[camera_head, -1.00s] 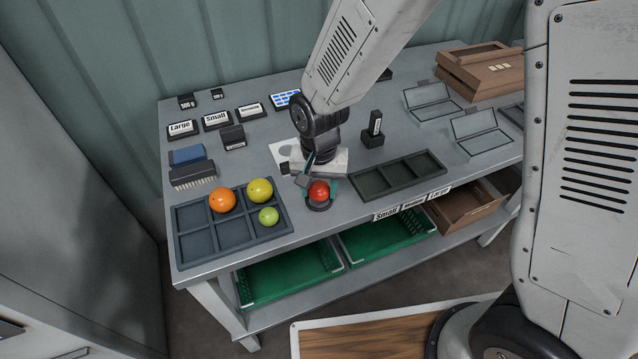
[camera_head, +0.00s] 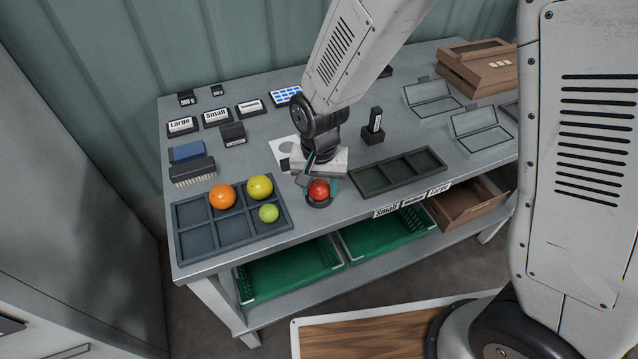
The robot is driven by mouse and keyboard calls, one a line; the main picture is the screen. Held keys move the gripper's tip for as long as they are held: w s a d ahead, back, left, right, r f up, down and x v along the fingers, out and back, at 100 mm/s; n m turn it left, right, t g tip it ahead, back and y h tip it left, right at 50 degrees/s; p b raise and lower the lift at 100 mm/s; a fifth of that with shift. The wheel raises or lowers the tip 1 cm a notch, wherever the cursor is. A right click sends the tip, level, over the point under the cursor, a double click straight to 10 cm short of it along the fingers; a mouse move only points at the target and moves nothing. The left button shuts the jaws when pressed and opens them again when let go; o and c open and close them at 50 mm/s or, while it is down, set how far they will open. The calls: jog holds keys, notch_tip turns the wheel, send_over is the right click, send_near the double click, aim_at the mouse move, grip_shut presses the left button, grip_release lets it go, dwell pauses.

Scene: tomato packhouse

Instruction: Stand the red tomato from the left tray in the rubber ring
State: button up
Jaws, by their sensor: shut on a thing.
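The red tomato (camera_head: 319,189) is at the dark rubber ring (camera_head: 319,204) near the table's front edge. My gripper (camera_head: 320,187) is shut on the tomato, with a finger on each side of it. The ring shows under and around the tomato's lower part. I cannot tell whether the tomato's underside rests fully in it. The left tray (camera_head: 235,240) is dark with several compartments. It holds an orange tomato (camera_head: 222,196), a yellow tomato (camera_head: 259,188) and a small green tomato (camera_head: 268,213), and its front compartments at left are empty.
An empty three-compartment tray (camera_head: 399,174) lies right of my gripper. A black upright block (camera_head: 374,128) stands behind it. A brush (camera_head: 192,171) and a blue block (camera_head: 186,152) lie behind the left tray. Green crates (camera_head: 290,272) sit on the shelf below.

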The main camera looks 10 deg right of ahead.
jog(key=shift+f, duration=0.15)
jog(key=o, duration=0.8)
jog(key=c, duration=0.3)
jog(key=shift+r, duration=3.45)
